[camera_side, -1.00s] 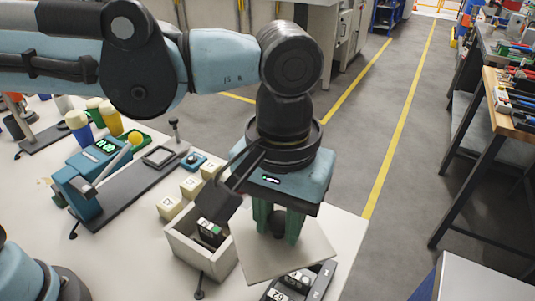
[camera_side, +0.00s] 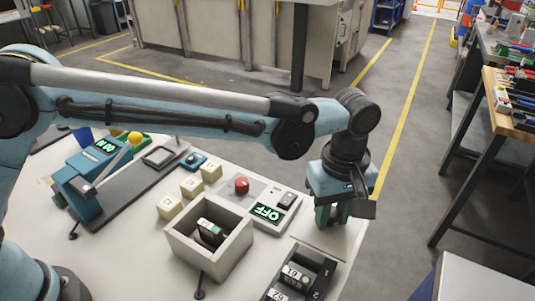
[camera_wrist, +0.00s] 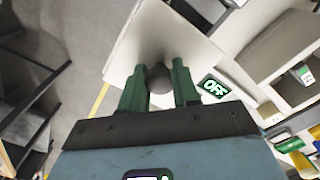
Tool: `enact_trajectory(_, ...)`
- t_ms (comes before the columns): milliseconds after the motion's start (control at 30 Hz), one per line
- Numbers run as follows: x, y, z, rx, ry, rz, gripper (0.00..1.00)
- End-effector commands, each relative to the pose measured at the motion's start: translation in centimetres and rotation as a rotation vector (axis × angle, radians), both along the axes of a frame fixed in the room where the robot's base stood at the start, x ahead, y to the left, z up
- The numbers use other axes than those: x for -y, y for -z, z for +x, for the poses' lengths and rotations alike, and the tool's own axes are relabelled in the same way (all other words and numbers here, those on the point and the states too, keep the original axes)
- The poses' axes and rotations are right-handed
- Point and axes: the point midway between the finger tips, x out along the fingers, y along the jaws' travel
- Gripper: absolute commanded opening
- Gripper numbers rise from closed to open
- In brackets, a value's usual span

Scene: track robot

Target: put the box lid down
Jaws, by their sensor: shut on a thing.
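The box lid (camera_wrist: 165,30) is a pale flat square with a dark round knob (camera_wrist: 160,78), seen in the wrist view. My gripper (camera_wrist: 158,72) is shut on the knob, one green finger on each side. In the side view my gripper (camera_side: 334,220) is at the table's right edge, and the lid (camera_side: 318,243) shows beneath it. I cannot tell whether the lid touches the table. The open box (camera_side: 228,262) stands left of the lid, with a small dark item (camera_side: 210,232) inside. The box also shows in the wrist view (camera_wrist: 255,55).
A control panel (camera_side: 290,207) with a red button (camera_side: 242,185) and a lit OFF display is behind the box. A black tray (camera_side: 322,270) with numbered pieces is in front of the lid. Several cream blocks (camera_side: 191,187) sit behind the box. Floor lies beyond the table's right edge.

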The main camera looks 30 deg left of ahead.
Motion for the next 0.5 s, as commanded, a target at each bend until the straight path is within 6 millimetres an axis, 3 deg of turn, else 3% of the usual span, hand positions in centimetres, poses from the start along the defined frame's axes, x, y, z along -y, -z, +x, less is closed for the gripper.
enact_trajectory(200, -1.4, 2.2, 3.4, 0.000, -0.001, 0.000, 0.00)
enact_trajectory(367, -1.7, 2.8, 4.2, 0.000, 0.002, 0.000, 0.00)
enact_trajectory(500, -1.7, 4.6, 4.2, 0.000, 0.002, 0.000, 0.00)
